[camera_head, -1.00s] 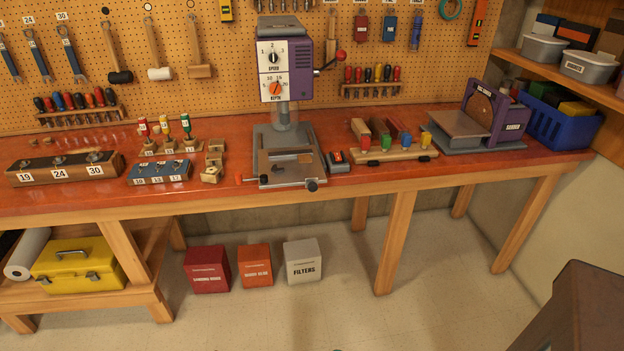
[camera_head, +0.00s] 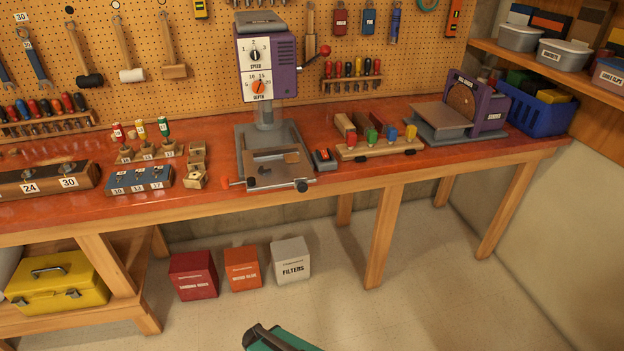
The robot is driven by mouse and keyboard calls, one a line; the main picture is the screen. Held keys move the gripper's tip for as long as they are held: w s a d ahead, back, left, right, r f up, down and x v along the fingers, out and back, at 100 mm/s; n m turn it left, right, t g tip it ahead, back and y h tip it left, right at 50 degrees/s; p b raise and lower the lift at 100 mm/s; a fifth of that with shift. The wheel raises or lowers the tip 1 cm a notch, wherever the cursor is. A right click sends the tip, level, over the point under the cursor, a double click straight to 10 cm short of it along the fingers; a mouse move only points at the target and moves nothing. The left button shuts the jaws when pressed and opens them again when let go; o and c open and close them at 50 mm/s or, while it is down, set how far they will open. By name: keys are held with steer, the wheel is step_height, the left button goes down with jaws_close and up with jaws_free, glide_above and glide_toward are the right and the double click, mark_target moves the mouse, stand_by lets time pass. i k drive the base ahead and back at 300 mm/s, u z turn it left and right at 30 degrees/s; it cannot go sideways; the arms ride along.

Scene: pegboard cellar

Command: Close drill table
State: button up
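The drill press (camera_head: 264,70) stands on the red-orange bench top, with a white face, a speed dial and a depth dial. A teal and dark part of my arm shows at the bottom edge, well below the bench and apart from the drill table. I see no gripper fingers.
A small dark box (camera_head: 324,160) and a wooden rack with coloured blocks (camera_head: 380,148) stand right of the drill press. A blue bit block (camera_head: 140,179) is to its left. Boxes (camera_head: 242,268) sit under the bench. The floor (camera_head: 440,290) in front is clear.

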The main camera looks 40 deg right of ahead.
mark_target(290, 166)
steer(key=z, duration=0.7)
steer(key=k, duration=1)
steer(key=u, duration=0.05)
steer(key=i, duration=0.8)
steer(key=z, duration=0.05)
